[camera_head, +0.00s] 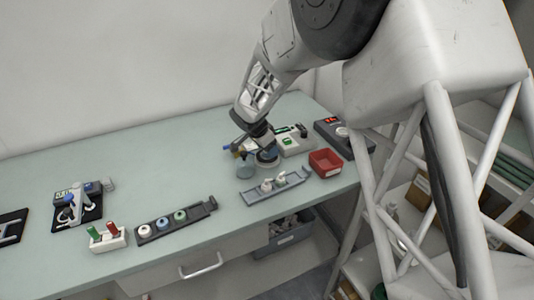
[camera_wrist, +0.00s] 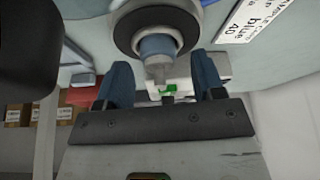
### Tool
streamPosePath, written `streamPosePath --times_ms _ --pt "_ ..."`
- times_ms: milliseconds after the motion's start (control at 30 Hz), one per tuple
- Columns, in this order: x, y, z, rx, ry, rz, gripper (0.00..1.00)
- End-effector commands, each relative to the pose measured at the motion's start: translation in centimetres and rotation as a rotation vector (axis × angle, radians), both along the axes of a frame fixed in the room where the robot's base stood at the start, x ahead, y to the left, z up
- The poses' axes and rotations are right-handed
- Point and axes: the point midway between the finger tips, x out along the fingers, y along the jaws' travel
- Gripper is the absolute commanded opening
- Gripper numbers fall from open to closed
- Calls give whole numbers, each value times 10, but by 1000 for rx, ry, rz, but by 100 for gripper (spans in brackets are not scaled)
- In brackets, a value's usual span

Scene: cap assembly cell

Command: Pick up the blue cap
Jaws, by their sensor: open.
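My gripper (camera_wrist: 161,80) is open in the wrist view, with a blue finger on each side and nothing gripped. Ahead of the gap, a dull blue cylinder (camera_wrist: 157,46) sits inside a dark ring; it looks like the blue cap, but I cannot tell for sure. A white label (camera_wrist: 252,22) printed "blue" and "40" lies to its right. In the head view my gripper (camera_head: 265,156) is low over the bench's far right part, its fingers hard to make out. A small bright blue piece (camera_head: 227,147) shows just left of it.
A red bin (camera_head: 326,162) and a black device with a red display (camera_head: 336,128) stand to the right. A grey tray (camera_head: 272,193) with white pieces is in front. A dark rack (camera_head: 204,211) with coloured round parts stands further left. The bench's back left is clear.

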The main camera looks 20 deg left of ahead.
Motion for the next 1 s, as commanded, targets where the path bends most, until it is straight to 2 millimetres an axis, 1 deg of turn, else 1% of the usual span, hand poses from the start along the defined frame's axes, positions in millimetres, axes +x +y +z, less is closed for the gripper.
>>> streamPosePath --times_ms 300,333,567,700,1000 --pt "0 0 0 0 0 0 62" --pt "0 0 0 0 0 0 61" --pt "0 0 0 0 0 0 25" --pt "0 0 0 0 0 0 23" --pt "0 0 0 0 0 0 22"
